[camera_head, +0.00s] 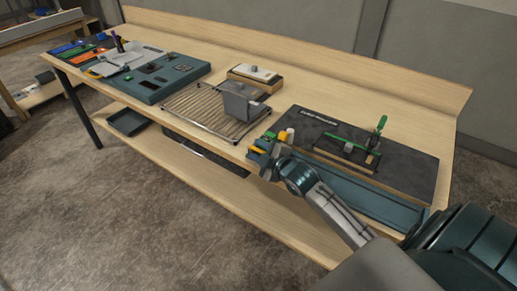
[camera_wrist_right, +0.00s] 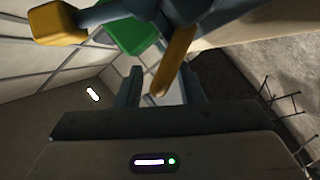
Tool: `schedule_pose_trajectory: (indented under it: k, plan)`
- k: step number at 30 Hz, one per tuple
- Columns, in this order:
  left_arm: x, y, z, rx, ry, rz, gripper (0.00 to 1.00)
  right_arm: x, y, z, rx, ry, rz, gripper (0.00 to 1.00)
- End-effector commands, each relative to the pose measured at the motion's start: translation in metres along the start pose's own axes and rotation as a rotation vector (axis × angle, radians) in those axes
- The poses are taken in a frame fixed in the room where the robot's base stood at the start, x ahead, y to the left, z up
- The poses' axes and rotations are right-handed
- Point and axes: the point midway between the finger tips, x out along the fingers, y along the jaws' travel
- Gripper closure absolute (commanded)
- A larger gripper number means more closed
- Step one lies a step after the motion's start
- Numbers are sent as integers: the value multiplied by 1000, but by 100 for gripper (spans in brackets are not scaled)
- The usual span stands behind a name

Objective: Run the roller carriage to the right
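A grey upright block-like carriage (camera_head: 237,103) stands on a slatted roller bed (camera_head: 190,104) in the middle of the bench, towards the bed's right side. I take it for the roller carriage. My right gripper (camera_head: 268,168) is low at the bench's front edge, right of and nearer than the carriage, apart from it. Yellow (camera_wrist_right: 178,60) and green (camera_wrist_right: 128,32) pieces show close beyond the fingers. My left gripper is not in view.
Small yellow and green pieces (camera_head: 258,150) crowd the front edge beside my right gripper. Right of them lies a dark board (camera_head: 405,155) with a green-handled fixture (camera_head: 378,130). A teal panel (camera_head: 150,90) is left of the bed; a wooden block (camera_head: 255,74) stands behind it.

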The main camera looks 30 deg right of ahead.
Motion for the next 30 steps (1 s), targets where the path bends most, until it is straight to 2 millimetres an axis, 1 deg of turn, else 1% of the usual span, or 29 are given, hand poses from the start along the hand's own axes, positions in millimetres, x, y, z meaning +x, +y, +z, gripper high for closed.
schedule_pose_trajectory:
  k: [3, 10, 12, 14, 15, 30]
  plan:
    - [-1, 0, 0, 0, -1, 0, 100, 4, 0, 0, 2, 1, 0, 66]
    - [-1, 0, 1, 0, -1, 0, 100, 4, 0, 0, 0, 0, -1, 66]
    - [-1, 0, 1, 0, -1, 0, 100, 4, 0, 0, 0, 0, 0, 79]
    - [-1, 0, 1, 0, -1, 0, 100, 4, 0, 0, 0, 0, 0, 91]
    - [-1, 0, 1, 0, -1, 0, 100, 4, 0, 0, 0, 1, 0, 99]
    - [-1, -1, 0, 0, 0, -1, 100, 4, 2, -2, -3, 4, 5, 100]
